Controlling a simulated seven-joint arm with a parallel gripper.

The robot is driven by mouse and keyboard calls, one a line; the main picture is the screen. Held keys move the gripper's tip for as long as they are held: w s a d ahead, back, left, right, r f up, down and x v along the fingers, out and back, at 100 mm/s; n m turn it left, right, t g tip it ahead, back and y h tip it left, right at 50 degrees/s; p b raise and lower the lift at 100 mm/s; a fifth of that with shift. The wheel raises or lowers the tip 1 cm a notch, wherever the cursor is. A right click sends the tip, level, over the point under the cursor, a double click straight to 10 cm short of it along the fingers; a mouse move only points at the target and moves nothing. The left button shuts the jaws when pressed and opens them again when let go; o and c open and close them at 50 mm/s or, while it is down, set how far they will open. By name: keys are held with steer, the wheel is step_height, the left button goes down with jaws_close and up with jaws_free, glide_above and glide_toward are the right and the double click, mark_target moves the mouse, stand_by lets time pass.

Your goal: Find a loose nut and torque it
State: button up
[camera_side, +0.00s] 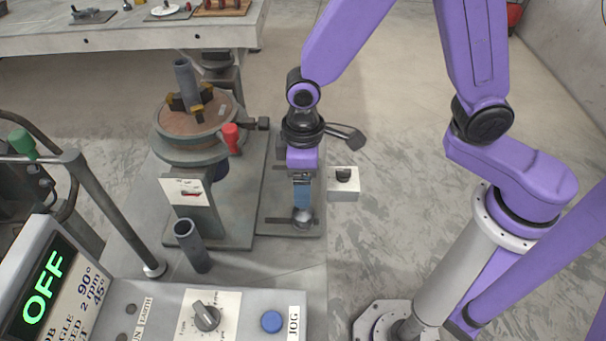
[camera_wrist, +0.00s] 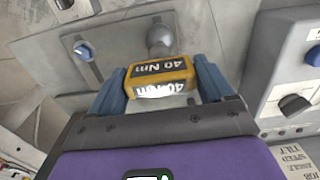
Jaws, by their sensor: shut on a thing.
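My gripper (camera_side: 302,200) points down over a grey base plate (camera_side: 275,226), right of the positioner. In the wrist view its two blue fingers (camera_wrist: 162,90) are closed on the sides of a yellow block (camera_wrist: 160,66) marked "40 Nm". The block is hidden in the side view. A grey rounded part (camera_wrist: 161,36) shows just beyond the block; a grey ball-like part (camera_side: 302,217) shows under the fingers in the side view. A blue knob-like piece (camera_wrist: 83,50) sits on the plate at left in the wrist view. I cannot make out which nut is loose.
The positioner's round table (camera_side: 190,135) holds a grey pipe (camera_side: 188,80) in yellow-black jaws, with a red-handled lever (camera_side: 230,138). Another pipe (camera_side: 190,247) stands in front. The console's display (camera_side: 45,285) reads OFF. A white box (camera_side: 343,185) stands right of my gripper.

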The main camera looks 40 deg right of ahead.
steer(key=shift+f, duration=0.55)
stand_by(0.4)
steer(key=o, duration=0.5)
steer(key=c, duration=0.9)
steer(key=shift+o, duration=0.2)
